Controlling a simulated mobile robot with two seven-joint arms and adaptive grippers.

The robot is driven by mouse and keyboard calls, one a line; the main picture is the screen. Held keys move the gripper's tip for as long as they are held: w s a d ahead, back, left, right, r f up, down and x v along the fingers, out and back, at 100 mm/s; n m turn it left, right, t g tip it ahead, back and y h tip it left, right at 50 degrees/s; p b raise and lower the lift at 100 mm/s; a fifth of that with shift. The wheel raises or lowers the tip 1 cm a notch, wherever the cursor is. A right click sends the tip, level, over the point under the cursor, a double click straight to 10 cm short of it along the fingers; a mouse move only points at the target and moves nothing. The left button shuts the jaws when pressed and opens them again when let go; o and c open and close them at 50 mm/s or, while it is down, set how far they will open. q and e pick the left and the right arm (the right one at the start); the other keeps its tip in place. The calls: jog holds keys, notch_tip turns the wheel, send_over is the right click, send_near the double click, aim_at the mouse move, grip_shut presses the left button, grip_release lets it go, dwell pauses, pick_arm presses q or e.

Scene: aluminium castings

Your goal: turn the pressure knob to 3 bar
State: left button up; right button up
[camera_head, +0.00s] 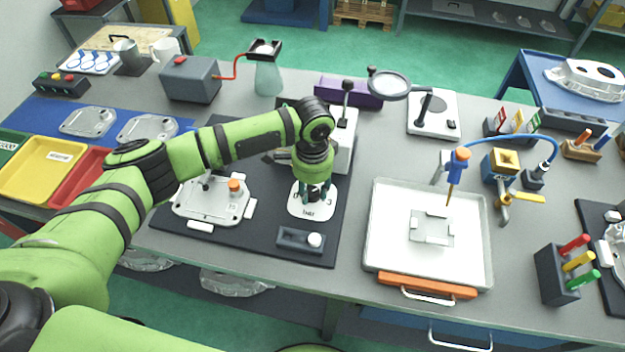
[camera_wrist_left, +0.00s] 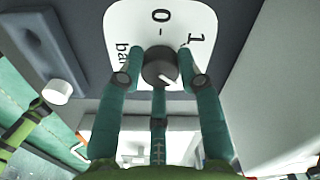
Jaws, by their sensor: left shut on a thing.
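The pressure knob (camera_wrist_left: 158,62) is a dark grey round knob on a white dial plate marked "bar", seen in the left wrist view. Its white pointer line points to the lower right there. The figures 0 and 1 show on the plate; the rest of the scale is hidden or out of view. In the head view the dial plate (camera_head: 305,211) lies on a dark mat, and the gripper hides the knob. My left gripper (camera_wrist_left: 163,70) points down over the plate, its teal fingers shut on the knob from both sides. My right gripper is not in view.
A casting with an orange cap (camera_head: 213,202) lies left of the dial. A dark block with a white button (camera_head: 301,240) sits just in front. A white tray (camera_head: 376,242) stands to the right, and a white clamp stand (camera_head: 346,142) rises close behind.

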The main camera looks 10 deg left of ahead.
aim_at(312, 192)
pick_arm(q)
jog(key=m+p, duration=0.2)
jog(key=m, duration=0.2)
jog(key=shift+s+m, duration=0.15)
jog(key=shift+m, duration=0.15)
jog(key=m, duration=0.2)
jog(key=shift+f+m+p, duration=0.1)
jog(key=shift+m+p, duration=0.2)
jog(key=shift+p, duration=0.05)
jog(key=shift+m, duration=1.5)
jog(key=o, duration=1.1)
jog(key=shift+o, duration=0.2)
jog(key=shift+r, duration=0.5)
notch_tip(312, 192, up, 11)
